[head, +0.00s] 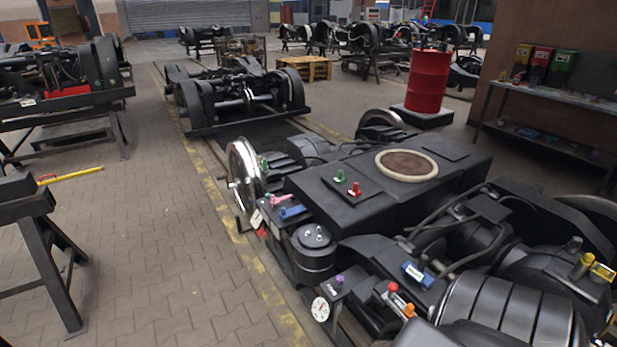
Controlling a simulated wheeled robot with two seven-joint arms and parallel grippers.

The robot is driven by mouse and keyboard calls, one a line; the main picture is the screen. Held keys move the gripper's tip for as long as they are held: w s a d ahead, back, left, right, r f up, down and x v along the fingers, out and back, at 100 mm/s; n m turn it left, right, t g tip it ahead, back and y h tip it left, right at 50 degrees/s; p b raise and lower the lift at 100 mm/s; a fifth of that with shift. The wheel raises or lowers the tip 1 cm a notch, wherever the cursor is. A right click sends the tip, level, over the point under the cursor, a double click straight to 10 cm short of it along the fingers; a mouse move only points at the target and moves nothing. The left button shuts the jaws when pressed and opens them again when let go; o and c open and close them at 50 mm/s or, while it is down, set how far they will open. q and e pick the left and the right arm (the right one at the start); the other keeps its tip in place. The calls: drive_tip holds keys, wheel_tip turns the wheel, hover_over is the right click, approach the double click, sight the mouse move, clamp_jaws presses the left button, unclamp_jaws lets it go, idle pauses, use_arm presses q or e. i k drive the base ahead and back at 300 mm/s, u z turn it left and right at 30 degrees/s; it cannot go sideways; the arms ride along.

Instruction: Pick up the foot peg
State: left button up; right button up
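No part that I can clearly tell as the foot peg shows. Several small coloured peg-like pieces are on the near black bogie (400,215). A green piece (340,176) and a red piece (355,190) stand upright on its flat top box. A pink piece (282,200) and a blue piece (292,212) lie at its left side. A purple-topped piece (338,283), a red-topped piece (392,288) and an orange piece (408,310) are at the near end. Neither gripper is in view.
A round, pale-rimmed opening (407,164) is on the box top. A red drum (427,82) stands behind the bogie. A shelf table (545,95) is at the right. A black trestle (40,235) is at the left. The paved floor (160,240) between is clear.

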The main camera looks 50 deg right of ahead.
sight(355, 192)
drive_tip(key=i, duration=0.9)
drive_tip(key=z, duration=1)
drive_tip(key=i, duration=0.9)
drive_tip(key=z, duration=0.85)
